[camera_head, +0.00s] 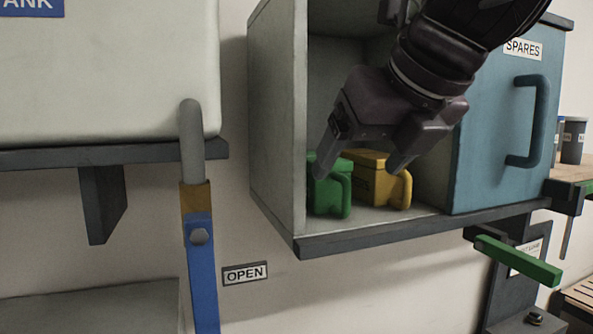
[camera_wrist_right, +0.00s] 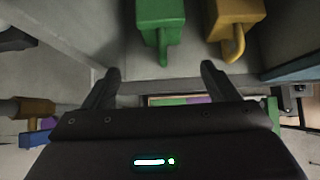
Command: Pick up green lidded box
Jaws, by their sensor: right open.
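The green lidded box (camera_head: 327,191) stands on the floor of the open cabinet, with its handle facing out toward me. It also shows at the top of the right wrist view (camera_wrist_right: 160,14), handle pointing toward the gripper. My right gripper (camera_head: 360,172) is open and empty, in front of the cabinet opening and the boxes. In the wrist view its two fingers (camera_wrist_right: 160,75) are spread, with the green handle between and beyond them. The fingers look apart from the box. In the head view a finger overlaps the top of the box. My left gripper is not in view.
A yellow lidded box (camera_head: 372,182) stands close to the right of the green one. The cabinet's left wall (camera_head: 276,125) and the blue SPARES door (camera_head: 500,130) bound the opening. A blue lever (camera_head: 201,265) and a green bar (camera_head: 518,261) are outside.

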